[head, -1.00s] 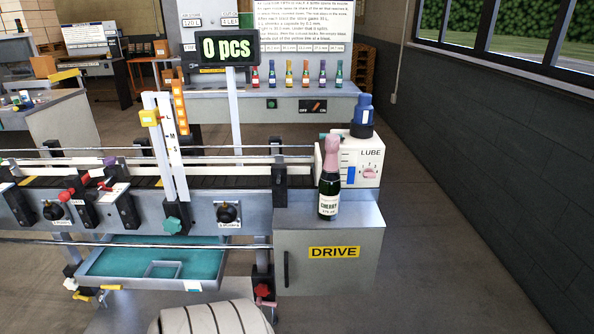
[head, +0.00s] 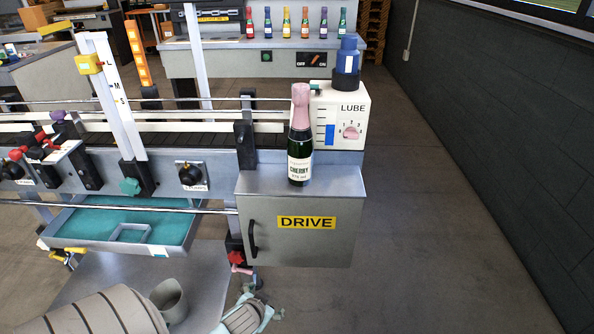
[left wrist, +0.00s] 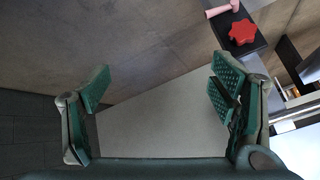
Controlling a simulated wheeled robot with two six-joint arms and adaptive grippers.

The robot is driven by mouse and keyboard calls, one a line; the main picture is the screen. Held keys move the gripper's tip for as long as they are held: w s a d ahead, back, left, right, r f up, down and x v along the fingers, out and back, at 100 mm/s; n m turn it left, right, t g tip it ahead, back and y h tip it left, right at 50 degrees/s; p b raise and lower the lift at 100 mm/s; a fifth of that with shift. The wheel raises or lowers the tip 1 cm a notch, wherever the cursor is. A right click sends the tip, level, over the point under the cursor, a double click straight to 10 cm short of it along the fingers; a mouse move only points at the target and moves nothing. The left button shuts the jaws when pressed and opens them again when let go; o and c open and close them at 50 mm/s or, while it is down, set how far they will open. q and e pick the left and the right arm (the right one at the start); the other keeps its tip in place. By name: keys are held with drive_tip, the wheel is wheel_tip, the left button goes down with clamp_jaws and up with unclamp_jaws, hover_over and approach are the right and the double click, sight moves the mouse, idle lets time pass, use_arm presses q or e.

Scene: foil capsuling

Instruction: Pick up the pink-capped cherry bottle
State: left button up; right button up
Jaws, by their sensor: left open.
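The cherry bottle (head: 300,145) stands upright on the grey top of the DRIVE cabinet (head: 265,182) in the head view. It is dark green, with a pink foil cap and a white label reading CHERRY. My left gripper (head: 260,306) is low at the bottom edge of the head view, below the cabinet and apart from the bottle. In the left wrist view its green-padded fingers (left wrist: 160,85) are wide apart with nothing between them. The bottle does not show in the left wrist view. My right gripper is not in view.
The white LUBE box (head: 340,118) with a blue-topped container (head: 346,62) stands just behind and right of the bottle. The conveyor with rails (head: 190,140) lies left. A red knob (left wrist: 243,32) shows in the wrist view. Floor right of the cabinet is clear.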

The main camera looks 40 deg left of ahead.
use_arm(q)
drive_tip(key=w+a+r+n+t+y, duration=0.1)
drive_tip(key=w+r+t, duration=0.15)
drive_tip(key=r, duration=0.35)
drive_tip(key=w+a+r+t+y, duration=0.1)
drive_tip(key=w+r, duration=0.3)
drive_tip(key=r, duration=0.2)
drive_tip(key=n+t+y+b, duration=0.1)
drive_tip(key=n+t+b, duration=0.1)
drive_tip(key=t, duration=0.4)
approach(301, 153)
wheel_tip(301, 153, down, 3)
drive_tip(key=a, duration=0.1)
drive_tip(key=shift+t, duration=0.25)
drive_tip(key=b+x, duration=0.1)
drive_tip(key=x, duration=1.2)
drive_tip(key=shift+s+a+r+b, duration=0.1)
drive_tip(key=shift+b, duration=0.2)
drive_tip(key=shift+s, duration=0.1)
drive_tip(key=c, duration=0.8)
clamp_jaws()
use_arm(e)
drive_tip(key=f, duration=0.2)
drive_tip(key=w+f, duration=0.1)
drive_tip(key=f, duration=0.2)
